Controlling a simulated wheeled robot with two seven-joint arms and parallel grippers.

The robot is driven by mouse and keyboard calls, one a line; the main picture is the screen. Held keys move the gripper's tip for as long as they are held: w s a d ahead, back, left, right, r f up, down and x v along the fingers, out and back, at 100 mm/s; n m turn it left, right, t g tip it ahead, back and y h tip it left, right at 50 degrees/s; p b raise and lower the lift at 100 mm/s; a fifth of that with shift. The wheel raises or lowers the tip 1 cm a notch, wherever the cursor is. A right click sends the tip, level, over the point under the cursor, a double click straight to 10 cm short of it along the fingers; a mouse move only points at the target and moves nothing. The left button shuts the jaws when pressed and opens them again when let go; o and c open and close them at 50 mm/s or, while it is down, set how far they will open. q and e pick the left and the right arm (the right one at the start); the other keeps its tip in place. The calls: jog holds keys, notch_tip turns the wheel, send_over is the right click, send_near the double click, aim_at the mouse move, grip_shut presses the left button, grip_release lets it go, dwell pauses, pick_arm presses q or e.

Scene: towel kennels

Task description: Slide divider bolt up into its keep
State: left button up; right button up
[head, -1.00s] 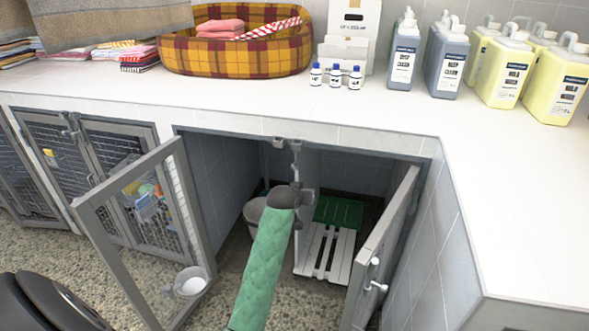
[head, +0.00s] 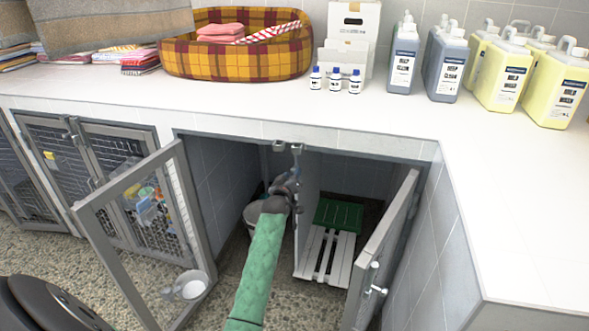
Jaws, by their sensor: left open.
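The divider panel (head: 309,195) stands upright between two open kennel bays under the counter. Small metal keep brackets (head: 296,149) sit on the counter's underside at the divider's top front edge. My left gripper (head: 291,180), at the end of the green-sleeved arm, is open at the divider's front edge, a little below the brackets. The divider bolt is hidden or too small to make out behind the gripper; I cannot tell whether the fingers touch it. My right gripper is not in view.
A mesh door (head: 180,205) stands open at the left, with a bowl (head: 190,285) on it. Another door (head: 380,250) stands open at the right. A bucket (head: 253,215) and a white slatted board (head: 325,255) are inside the bays. Bottles (head: 403,60) stand on the counter.

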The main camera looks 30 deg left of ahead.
aim_at(293, 171)
pick_arm(q)
jog(key=shift+x, duration=2.3)
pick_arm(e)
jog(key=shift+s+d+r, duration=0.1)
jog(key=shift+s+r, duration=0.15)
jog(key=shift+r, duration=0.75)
pick_arm(q)
jog(key=shift+r, duration=0.1)
grip_shut()
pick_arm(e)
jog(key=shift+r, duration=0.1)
